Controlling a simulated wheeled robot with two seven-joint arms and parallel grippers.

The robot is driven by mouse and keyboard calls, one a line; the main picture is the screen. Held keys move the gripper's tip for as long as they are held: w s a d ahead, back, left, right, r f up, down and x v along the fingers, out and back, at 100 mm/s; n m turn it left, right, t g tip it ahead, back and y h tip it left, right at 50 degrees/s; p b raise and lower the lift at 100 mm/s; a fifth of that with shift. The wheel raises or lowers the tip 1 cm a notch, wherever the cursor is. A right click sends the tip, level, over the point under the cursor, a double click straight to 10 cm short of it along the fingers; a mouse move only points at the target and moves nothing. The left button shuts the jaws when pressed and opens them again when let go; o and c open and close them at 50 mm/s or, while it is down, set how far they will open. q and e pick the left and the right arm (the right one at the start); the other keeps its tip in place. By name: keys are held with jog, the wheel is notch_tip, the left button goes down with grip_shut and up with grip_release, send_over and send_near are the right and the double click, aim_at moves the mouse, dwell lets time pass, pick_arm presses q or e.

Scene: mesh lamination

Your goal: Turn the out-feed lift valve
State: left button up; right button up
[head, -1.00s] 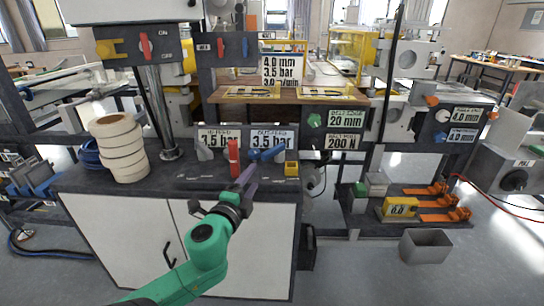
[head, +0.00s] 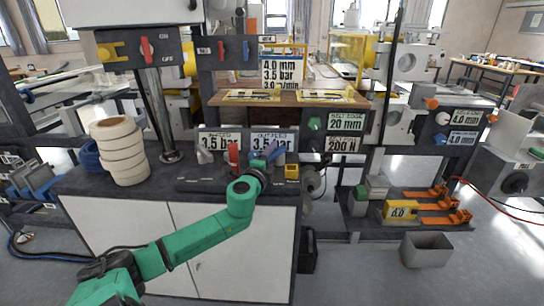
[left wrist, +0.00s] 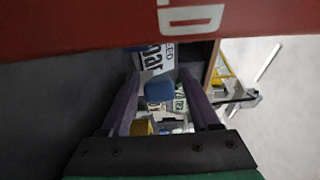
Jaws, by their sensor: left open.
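The out-feed lift valve has a blue handle (head: 276,153) on the bench top under the OUTFEED 3.5 bar sign (head: 274,139). In the left wrist view a blue block-like part (left wrist: 159,90), likely this handle, shows between the fingers. My left gripper (head: 267,161) is at the valve, partly hidden by my wrist. In the left wrist view my left gripper (left wrist: 160,95) is open, one dark purple finger on each side of the blue part; I cannot tell whether they touch it. My right gripper is not in view.
A red handle (head: 233,154) stands just left, under the INFEED sign (head: 217,140). A large red surface with white letters (left wrist: 130,25) crosses the top of the left wrist view. A yellow block (head: 292,172) sits close right. Tape rolls (head: 121,160) stand left on the bench.

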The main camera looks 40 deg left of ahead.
pick_arm(q)
grip_shut()
dwell(1.4)
